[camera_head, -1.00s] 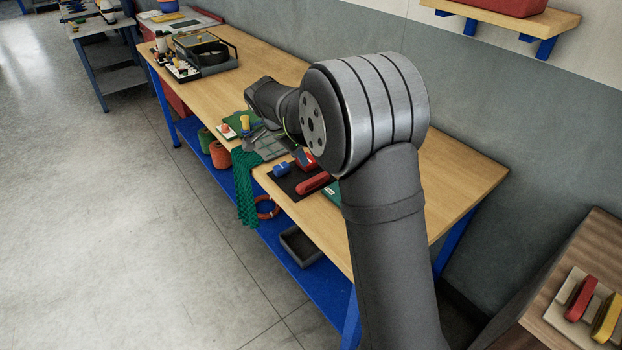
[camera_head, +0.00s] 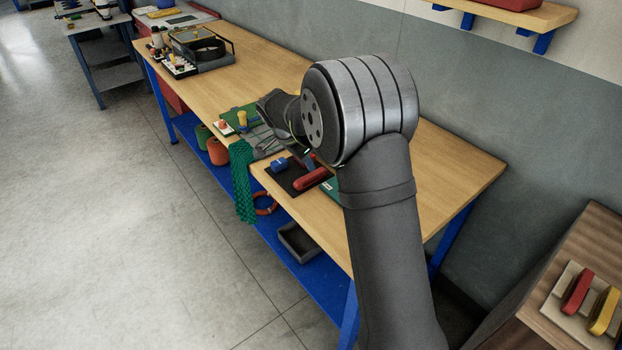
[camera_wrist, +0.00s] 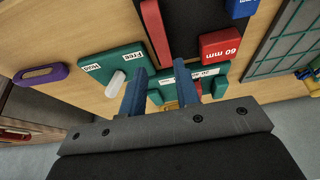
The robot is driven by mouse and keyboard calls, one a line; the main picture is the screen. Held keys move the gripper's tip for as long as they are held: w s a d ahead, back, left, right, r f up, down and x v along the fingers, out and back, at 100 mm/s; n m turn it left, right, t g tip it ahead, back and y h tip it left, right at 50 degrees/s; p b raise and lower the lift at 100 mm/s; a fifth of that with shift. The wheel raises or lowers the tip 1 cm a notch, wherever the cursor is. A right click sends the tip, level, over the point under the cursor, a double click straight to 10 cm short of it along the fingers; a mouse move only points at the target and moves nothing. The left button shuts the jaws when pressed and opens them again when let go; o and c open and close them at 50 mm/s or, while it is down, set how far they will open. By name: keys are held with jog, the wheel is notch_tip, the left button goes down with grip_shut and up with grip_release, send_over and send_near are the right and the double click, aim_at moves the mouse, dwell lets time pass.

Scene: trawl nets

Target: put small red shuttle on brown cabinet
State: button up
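A long red shuttle (camera_head: 312,178) lies on a dark mat (camera_head: 291,184) at the workbench's front edge. In the wrist view, a red bar (camera_wrist: 156,34), probably this shuttle, lies beyond my fingers at the dark mat's edge. My gripper (camera_wrist: 160,92) is open, its two blue fingers apart with nothing clearly held between them. In the head view my arm hides the fingertips. The brown cabinet (camera_head: 524,309) stands at the lower right. A cream board on it holds another red shuttle (camera_head: 577,291) and a yellow one (camera_head: 604,311).
Near my fingers are a green "Hold/Free" board (camera_wrist: 92,66) with a white peg, a labelled green block (camera_wrist: 208,72), a red "60 mm" block (camera_wrist: 220,46) and a purple ring-like piece (camera_wrist: 40,75). A blue block (camera_head: 280,165) is on the mat. The rear right bench is clear.

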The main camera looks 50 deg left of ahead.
aim_at(310, 175)
jog(key=shift+s+a+x, duration=0.1)
jog(key=shift+x, duration=1.5)
jog(key=shift+s+a+x, duration=0.1)
jog(key=shift+x, duration=1.55)
jog(key=shift+f, duration=0.35)
grip_shut()
